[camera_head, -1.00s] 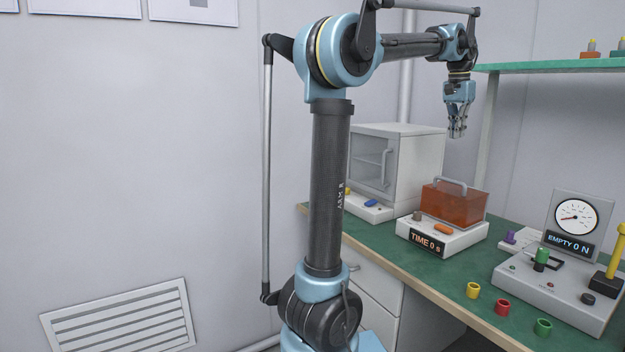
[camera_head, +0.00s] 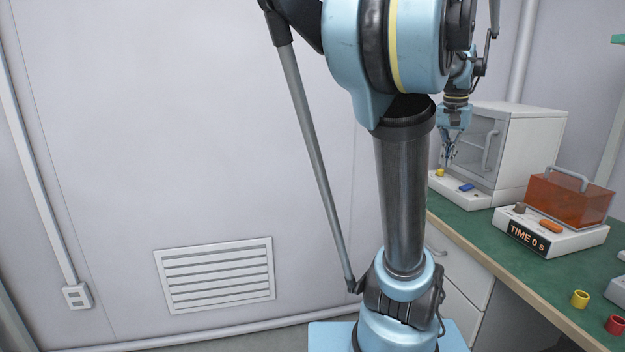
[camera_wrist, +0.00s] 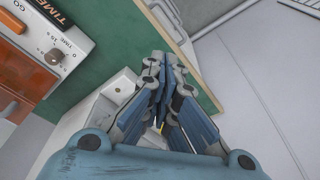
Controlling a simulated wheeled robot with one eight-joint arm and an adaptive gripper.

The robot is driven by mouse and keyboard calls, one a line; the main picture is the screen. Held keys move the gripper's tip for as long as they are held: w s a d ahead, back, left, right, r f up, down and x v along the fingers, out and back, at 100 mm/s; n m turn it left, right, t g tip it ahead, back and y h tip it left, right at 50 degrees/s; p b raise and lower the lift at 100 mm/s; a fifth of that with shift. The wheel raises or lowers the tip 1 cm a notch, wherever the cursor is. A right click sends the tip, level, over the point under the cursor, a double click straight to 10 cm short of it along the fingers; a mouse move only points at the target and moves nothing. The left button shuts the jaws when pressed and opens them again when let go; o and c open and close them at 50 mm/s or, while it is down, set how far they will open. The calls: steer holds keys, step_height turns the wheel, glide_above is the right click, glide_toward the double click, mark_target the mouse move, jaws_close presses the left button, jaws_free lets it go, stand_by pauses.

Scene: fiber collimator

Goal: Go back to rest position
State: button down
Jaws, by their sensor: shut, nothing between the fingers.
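My gripper (camera_head: 449,158) is shut and empty. In the head view it points down in front of the white cabinet, near the left end of the green bench. In the wrist view my gripper (camera_wrist: 163,92) shows its blue fingers together, above the bench edge and a pale box. My arm stands upright in the middle of the head view and hides part of the wall and bench.
A white cabinet (camera_head: 530,150) stands on the green bench (camera_head: 470,226). A timer unit (camera_head: 550,240) with an orange cover is right of it. A yellow ring (camera_head: 579,299) and a red ring (camera_head: 616,324) lie nearer. The wall side at left is clear.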

steer(key=s+a+f+n, duration=0.2)
steer(key=s+a+f, duration=0.2)
steer(key=a+f, duration=0.2)
steer(key=s+a+f+n, duration=0.3)
steer(key=s+a+f, duration=0.2)
steer(key=f, duration=0.5)
steer(key=s+a+f+n+y, duration=0.1)
steer(key=s+a+f+n, duration=0.1)
steer(key=s+a+f, duration=0.3)
steer(key=a+f, duration=0.3)
steer(key=a, duration=0.1)
steer(key=shift+a+n+t, duration=0.25)
steer(key=shift+n+t, duration=0.05)
steer(key=shift+t, duration=0.1)
steer(key=shift+s+f, duration=0.1)
